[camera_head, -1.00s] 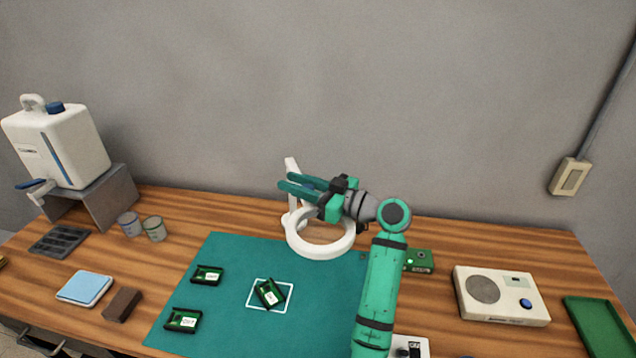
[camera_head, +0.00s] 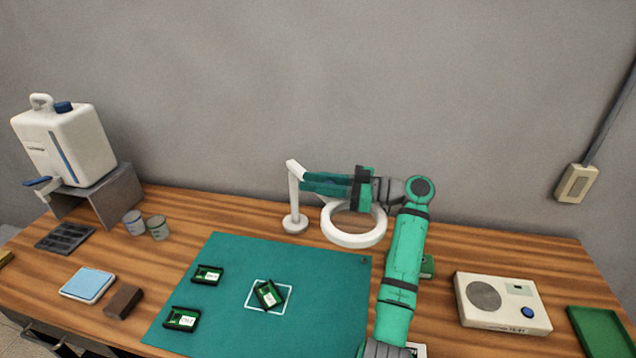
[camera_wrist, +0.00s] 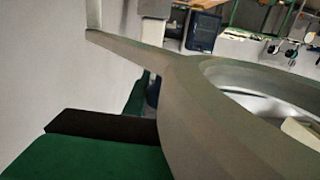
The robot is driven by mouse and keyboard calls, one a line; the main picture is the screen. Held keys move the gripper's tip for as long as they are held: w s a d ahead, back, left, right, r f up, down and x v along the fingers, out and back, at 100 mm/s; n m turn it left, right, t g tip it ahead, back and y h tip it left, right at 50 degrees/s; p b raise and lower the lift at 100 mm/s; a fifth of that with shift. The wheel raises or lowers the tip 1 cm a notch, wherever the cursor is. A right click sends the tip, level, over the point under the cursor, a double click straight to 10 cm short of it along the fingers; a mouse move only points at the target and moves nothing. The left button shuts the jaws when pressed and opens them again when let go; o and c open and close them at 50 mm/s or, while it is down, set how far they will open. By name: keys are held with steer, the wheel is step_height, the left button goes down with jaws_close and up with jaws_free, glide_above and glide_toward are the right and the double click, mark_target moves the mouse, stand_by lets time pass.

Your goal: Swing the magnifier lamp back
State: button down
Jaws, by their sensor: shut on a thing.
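The white magnifier lamp stands at the back of the table, with a round base, an upright post and a ring head (camera_head: 353,238). Its ring hangs to the right of the post, by the back right corner of the green mat. My gripper (camera_head: 312,183) reaches in from the right and is shut on the lamp, its teal fingers lying along the lamp's arm. The fingers hide most of that arm. In the wrist view the ring (camera_wrist: 215,125) fills the right side, and a green and black finger (camera_wrist: 100,140) shows at lower left, close to it.
The green mat (camera_head: 220,330) holds several small green boards, one inside a white square outline. A cream box with a round grille (camera_head: 500,302) and a green tray (camera_head: 598,330) lie at right. A white canister (camera_head: 65,145) and two cups stand at left. The wall is close behind.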

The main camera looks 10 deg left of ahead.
steer(key=c, duration=1.5)
jaws_free()
steer(key=shift+w+a, duration=0.1)
steer(key=shift+o, duration=0.2)
steer(key=d, duration=0.7)
steer(key=s+d, duration=0.1)
steer(key=d, duration=0.3)
steer(key=shift+s, duration=0.1)
steer(key=shift+f, duration=0.1)
